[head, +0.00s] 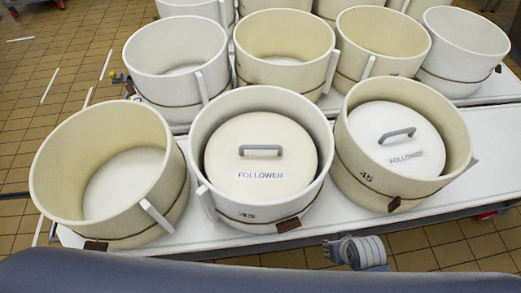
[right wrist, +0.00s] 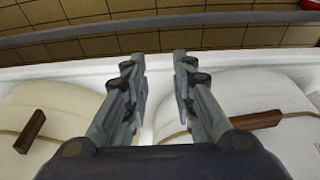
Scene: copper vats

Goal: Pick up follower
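Two round cream followers sit inside vats in the head view. The middle follower (head: 262,165) lies in the front-middle vat (head: 202,120), with a grey handle on top and a "FOLLOWER" label. The right follower (head: 385,120) lies in the front-right vat (head: 455,145), also with a grey handle and label. My right gripper (right wrist: 160,65) is open and empty in the right wrist view, its two fingers apart above the table edge between two vats. A grey part of it (head: 358,251) shows in the head view, in front of the vats and away from both handles. My left gripper is not in view.
The front-left vat (head: 60,190) is empty. Several more vats stand in a row behind. Brown blocks (head: 288,225) stick out from the vat fronts. Tiled floor (head: 60,60) is open at the left.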

